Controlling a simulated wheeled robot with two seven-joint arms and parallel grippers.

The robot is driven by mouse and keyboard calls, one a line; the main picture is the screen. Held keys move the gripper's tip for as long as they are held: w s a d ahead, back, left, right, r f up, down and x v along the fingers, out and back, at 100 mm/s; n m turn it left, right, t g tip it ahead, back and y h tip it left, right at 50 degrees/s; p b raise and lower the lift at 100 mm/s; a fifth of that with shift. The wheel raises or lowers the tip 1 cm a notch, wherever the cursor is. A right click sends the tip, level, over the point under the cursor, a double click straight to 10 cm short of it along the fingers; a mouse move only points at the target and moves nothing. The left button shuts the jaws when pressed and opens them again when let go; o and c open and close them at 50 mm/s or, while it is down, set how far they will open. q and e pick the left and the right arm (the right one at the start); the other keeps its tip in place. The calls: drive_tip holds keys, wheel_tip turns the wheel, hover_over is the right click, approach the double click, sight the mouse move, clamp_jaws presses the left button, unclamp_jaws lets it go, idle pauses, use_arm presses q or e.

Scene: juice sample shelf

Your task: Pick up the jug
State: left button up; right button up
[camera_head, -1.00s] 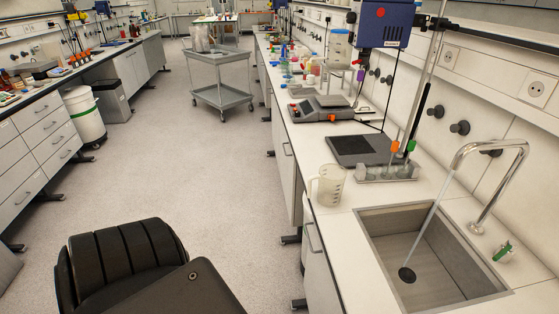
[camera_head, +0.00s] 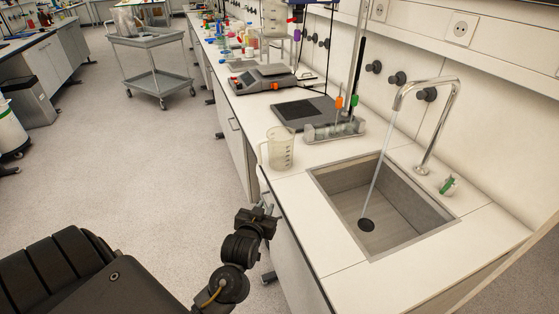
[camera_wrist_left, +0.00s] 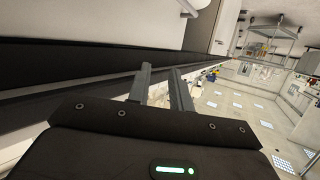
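The jug (camera_head: 281,150) is a clear measuring beaker with a handle on its left side. It stands upright on the white counter, just behind the sink's left corner. My left gripper (camera_head: 266,208) is beside the counter's front edge, lower than the jug and nearer to me, apart from it. In the left wrist view its two fingers (camera_wrist_left: 162,80) stand apart with nothing visible between them, so it is open. The jug cannot be made out in that view. My right gripper is not in view.
The sink (camera_head: 340,240) with a running tap (camera_head: 428,120) is right of the jug. A tube rack (camera_head: 335,130) and a dark flat plate (camera_head: 300,112) stand behind it. A balance (camera_head: 262,78) is farther back. A grey trolley (camera_head: 150,65) stands on the floor.

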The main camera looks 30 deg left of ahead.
sight(258, 155)
use_arm(q)
drive_tip(key=a+r+n+t+y, duration=0.2)
drive_tip(key=a+r+n+y, duration=0.15)
drive_tip(key=r, duration=0.65)
drive_tip(key=shift+m, duration=0.25)
drive_tip(key=x, duration=0.6)
drive_tip(key=shift+w+a+r, duration=0.1)
drive_tip(key=shift+a+r, duration=0.15)
drive_tip(key=shift+r, duration=0.05)
drive_tip(key=shift+w+a+r+p, duration=0.1)
drive_tip(key=shift+w+r+p, duration=0.1)
drive_tip(key=shift+p, duration=0.2)
drive_tip(key=p+x, duration=0.1)
drive_tip(key=x, duration=0.2)
drive_tip(key=shift+w+a+r, duration=0.1)
drive_tip(key=shift+w+a, duration=0.35)
drive_tip(key=shift+w, duration=0.25)
clamp_jaws()
